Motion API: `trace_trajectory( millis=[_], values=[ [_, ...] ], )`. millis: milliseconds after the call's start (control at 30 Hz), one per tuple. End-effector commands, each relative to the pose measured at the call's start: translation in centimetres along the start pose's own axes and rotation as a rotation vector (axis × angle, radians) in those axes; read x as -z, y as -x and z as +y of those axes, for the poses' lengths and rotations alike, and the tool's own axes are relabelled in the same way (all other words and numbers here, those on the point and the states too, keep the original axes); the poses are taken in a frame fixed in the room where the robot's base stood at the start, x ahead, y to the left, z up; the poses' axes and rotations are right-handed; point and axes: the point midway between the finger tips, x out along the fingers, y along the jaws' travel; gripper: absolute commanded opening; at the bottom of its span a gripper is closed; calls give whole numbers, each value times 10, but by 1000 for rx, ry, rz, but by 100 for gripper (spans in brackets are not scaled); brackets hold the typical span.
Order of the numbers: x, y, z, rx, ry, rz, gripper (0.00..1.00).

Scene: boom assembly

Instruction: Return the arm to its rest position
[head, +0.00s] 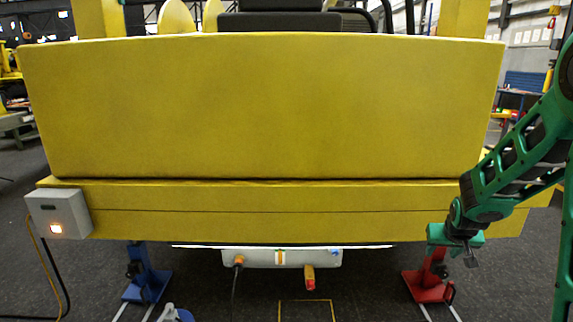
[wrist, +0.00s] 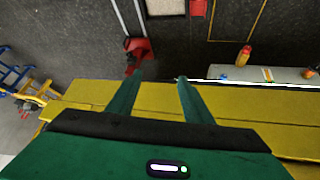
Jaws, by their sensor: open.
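My green arm (head: 520,155) comes in from the right side of the head view and is bent downward. My gripper (head: 470,258) hangs at its end, in front of the lower right part of the big yellow machine body (head: 260,110). In the wrist view my gripper (wrist: 159,80) has its two green fingers spread apart, with nothing held between them. Behind them show the machine's yellow edge (wrist: 90,93) and the dark floor.
A red stand (head: 428,280) is below my gripper and a blue stand (head: 147,275) is at the left. A grey box (head: 59,214) with a lit button is on the machine's left corner. A light grey unit (head: 265,258) with connectors sits under the middle.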

Motion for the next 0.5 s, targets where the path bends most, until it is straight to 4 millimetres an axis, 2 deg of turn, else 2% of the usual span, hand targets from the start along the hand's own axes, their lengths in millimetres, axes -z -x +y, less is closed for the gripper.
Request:
trace_trajectory(
  millis=[33,200,367,500],
  values=[
    [-9,20,11,-9,-17,-27,46],
    [-52,76,38,-29,-70,-144,46],
    [-98,130,57,-37,-125,-254,46],
    [-144,174,68,-33,-175,-353,46]
  ],
)
